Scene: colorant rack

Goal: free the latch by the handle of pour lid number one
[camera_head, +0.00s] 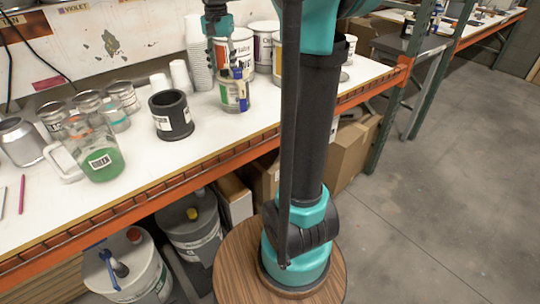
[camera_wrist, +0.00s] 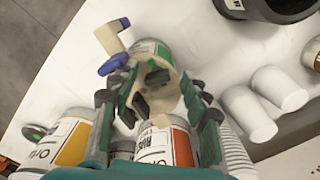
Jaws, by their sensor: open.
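A small can (camera_head: 234,96) with a white, green and orange label stands near the front edge of the workbench, with a blue latch or handle piece (camera_head: 239,74) at its top. In the wrist view, a cream pour lid (camera_wrist: 160,94) sits on this can (camera_wrist: 151,47), its spout reaching toward the upper left, with a blue part (camera_wrist: 113,62) beside the spout. No number is readable on the lid. My gripper (camera_wrist: 158,98) is open, its two fingers on either side of the lid in the wrist view. Contact cannot be told. In the head view my gripper (camera_head: 219,45) is above the can.
Larger labelled cans (camera_head: 262,46) stand close behind and right, and stacked white cups (camera_head: 197,55) behind left. A black container (camera_head: 171,115) stands to the left, then a jug with green liquid (camera_head: 101,160). Bare white bench (camera_head: 150,170) lies in front.

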